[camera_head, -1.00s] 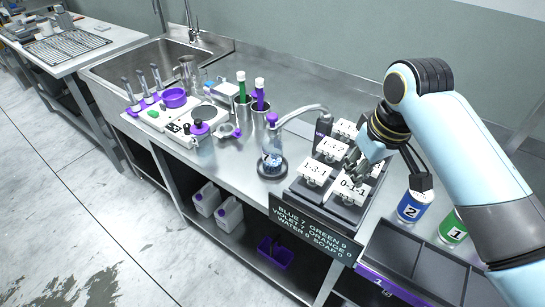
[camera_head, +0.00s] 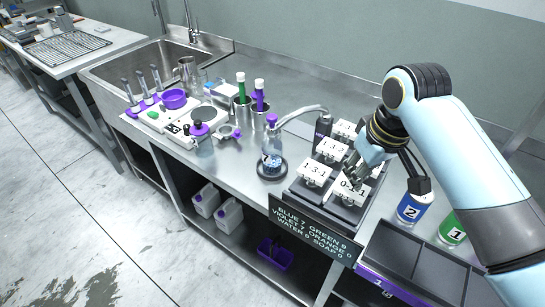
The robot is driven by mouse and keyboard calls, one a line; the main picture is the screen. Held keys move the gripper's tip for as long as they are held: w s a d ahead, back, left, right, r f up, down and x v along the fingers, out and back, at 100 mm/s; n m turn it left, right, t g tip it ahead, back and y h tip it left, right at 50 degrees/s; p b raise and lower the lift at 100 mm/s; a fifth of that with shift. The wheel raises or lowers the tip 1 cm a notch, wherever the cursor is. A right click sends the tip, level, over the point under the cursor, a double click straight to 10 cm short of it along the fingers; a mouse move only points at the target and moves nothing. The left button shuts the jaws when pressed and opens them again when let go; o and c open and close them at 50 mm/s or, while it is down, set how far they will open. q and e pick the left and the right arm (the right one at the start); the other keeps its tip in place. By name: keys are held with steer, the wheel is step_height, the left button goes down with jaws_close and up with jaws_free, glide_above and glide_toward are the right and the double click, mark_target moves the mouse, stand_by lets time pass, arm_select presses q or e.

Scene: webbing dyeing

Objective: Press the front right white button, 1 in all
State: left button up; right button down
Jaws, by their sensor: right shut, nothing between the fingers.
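The front right white button (camera_head: 343,197) is a white plate with black digits, partly covered by my gripper. It sits on a dark panel with several white buttons, including the front left one marked 1-3-1 (camera_head: 314,172). My right gripper (camera_head: 352,182) is shut and empty, pointing down with its fingertips over the front right button. I cannot tell whether they touch it. My left gripper is not in view.
A glass bottle (camera_head: 272,156) on a round dark base stands left of the panel. Blue can 2 (camera_head: 412,207) and green can 1 (camera_head: 452,230) stand to the right. A sign (camera_head: 310,228) hangs in front. A divided dark tray (camera_head: 420,262) is at the front right.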

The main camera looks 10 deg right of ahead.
mark_target(353, 188)
stand_by(0.3)
steer(key=shift+f+b, duration=0.45)
steer(key=shift+f, duration=1.25)
steer(key=shift+r, duration=0.1)
steer(key=shift+r+p, duration=0.9)
steer(key=shift+p, duration=0.15)
steer(key=shift+r, duration=0.65)
